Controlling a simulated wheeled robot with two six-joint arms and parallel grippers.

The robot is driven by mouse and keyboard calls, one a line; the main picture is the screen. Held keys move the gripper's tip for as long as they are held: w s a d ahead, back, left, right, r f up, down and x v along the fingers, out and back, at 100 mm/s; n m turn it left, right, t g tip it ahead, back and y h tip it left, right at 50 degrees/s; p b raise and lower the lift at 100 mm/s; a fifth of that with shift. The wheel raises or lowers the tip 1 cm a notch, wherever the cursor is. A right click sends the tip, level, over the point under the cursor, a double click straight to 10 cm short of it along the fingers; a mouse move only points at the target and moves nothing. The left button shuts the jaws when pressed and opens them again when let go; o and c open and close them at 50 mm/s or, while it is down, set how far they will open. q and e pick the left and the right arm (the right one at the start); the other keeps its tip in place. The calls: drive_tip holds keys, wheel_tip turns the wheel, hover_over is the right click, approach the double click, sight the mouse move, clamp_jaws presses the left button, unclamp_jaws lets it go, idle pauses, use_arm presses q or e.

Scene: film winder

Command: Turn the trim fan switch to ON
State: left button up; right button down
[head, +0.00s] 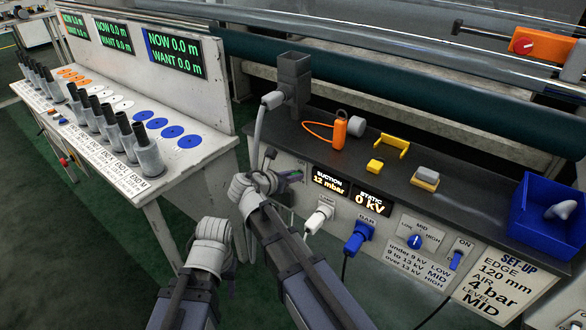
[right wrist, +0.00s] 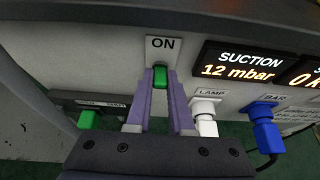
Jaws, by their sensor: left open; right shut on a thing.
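The trim fan switch shows in the right wrist view as a green lever (right wrist: 160,78) under an ON plate (right wrist: 163,46) on the bench's front panel. Any lower label is hidden by my gripper. My right gripper (right wrist: 160,75) has its two purple fingers closed on the lever's sides. In the head view my right gripper (head: 289,178) is at the panel, left of the suction display, partly hidden by its own wrist. My left gripper (head: 212,236) is low at the left, away from the panel; its fingers are hard to make out.
A suction display (right wrist: 240,65) reads 12 mbar. A white plug (right wrist: 206,115) and a blue plug (right wrist: 265,125) are right of the switch. Another green part (right wrist: 88,120) is at its left. A grey hose (head: 262,125) hangs close to my right wrist.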

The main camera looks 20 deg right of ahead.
use_arm(q)
drive_tip(key=shift+r, duration=0.45)
use_arm(e)
drive_tip(key=shift+r, duration=0.1)
drive_tip(key=c, duration=0.8)
unclamp_jaws()
